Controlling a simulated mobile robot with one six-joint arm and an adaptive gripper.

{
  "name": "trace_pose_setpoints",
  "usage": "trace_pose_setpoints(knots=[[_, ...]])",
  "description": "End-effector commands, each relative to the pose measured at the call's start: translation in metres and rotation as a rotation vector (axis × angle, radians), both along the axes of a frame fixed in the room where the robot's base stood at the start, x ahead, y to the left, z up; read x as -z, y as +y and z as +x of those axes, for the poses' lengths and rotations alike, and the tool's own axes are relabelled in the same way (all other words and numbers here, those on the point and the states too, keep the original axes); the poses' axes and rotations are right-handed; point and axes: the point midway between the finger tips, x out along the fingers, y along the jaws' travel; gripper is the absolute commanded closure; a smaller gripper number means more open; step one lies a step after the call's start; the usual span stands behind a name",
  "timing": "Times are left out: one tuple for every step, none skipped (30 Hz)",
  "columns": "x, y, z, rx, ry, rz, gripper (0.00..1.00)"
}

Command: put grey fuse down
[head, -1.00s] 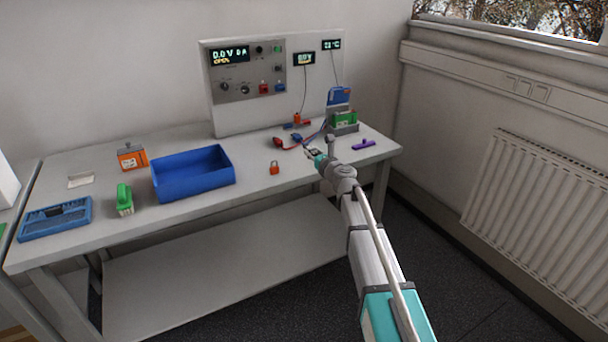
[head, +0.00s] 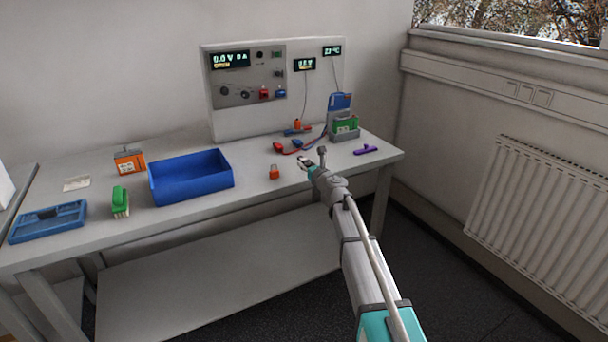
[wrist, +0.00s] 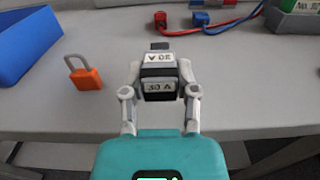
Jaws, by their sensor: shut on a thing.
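My gripper (head: 305,166) is over the front part of the bench, to the right of the orange padlock. In the head view the fuse is too small to make out clearly.
The orange padlock (wrist: 86,76) stands left of the fuse, with the blue bin (head: 190,184) beyond. Red and blue leads (head: 290,147) lie behind. A green battery (head: 345,124) in its holder and a purple item (head: 366,149) are to the right. Bench around the fuse is clear.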

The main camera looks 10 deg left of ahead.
Motion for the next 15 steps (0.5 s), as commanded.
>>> trace_pose_setpoints(knots=[[0.002, 0.001, 0.001, 0.0, 0.0, 0.0, 0.88], [0.004, 0.001, 0.002, 0.0, 0.0, 0.0, 0.88], [0.006, 0.002, 0.003, 0.0, 0.0, 0.0, 0.88], [0.008, 0.003, 0.004, 0.0, 0.0, 0.0, 0.88], [0.01, 0.004, 0.005, 0.0, 0.0, 0.0, 0.88], [0.013, 0.006, 0.007, 0.0, 0.0, 0.0, 0.88], [0.016, 0.006, 0.007, 0.001, 0.0, 0.0, 0.88], [0.019, 0.005, 0.006, 0.001, 0.0, 0.0, 0.88], [0.022, 0.005, 0.006, 0.001, 0.0, 0.0, 0.88], [0.025, 0.005, 0.006, 0.001, 0.0, 0.0, 0.88], [0.028, 0.005, 0.006, 0.001, 0.0, 0.0, 0.88], [0.031, 0.005, 0.006, 0.001, 0.0, 0.0, 0.88], [0.033, 0.005, 0.006, 0.001, 0.0, 0.0, 0.88], [0.035, 0.005, 0.006, 0.001, 0.0, 0.0, 0.88], [0.037, 0.005, 0.006, 0.001, 0.0, 0.0, 0.88]])
